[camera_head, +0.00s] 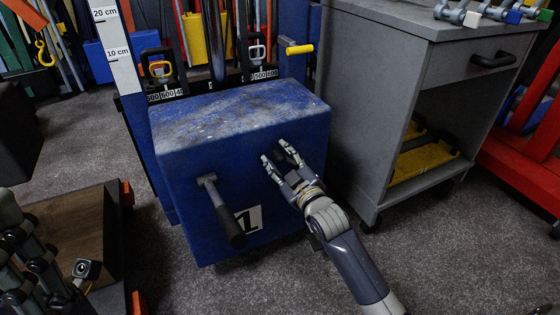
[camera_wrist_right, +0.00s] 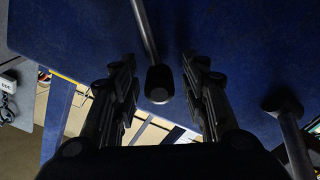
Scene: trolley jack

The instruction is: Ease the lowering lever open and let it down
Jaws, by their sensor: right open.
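A lever with a grey shaft and a long black grip (camera_head: 230,225) sticks out of the front of a blue box (camera_head: 245,150) and slants down. A second lever with a yellow grip (camera_head: 299,49) is behind the box; I cannot tell which is the lowering lever. My right gripper (camera_head: 278,153) is open in front of the box face, right of the black-gripped lever. In the right wrist view a grey rod with a black end (camera_wrist_right: 158,82) shows between the open fingers, apart from both. My left gripper (camera_head: 40,265) is dark and partly cut off at lower left.
A grey cabinet (camera_head: 390,110) with a drawer stands close on the right. A white centimetre scale (camera_head: 115,50) rises at the box's back left. A brown-topped block (camera_head: 70,235) lies at lower left. Red framework (camera_head: 520,155) is at far right.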

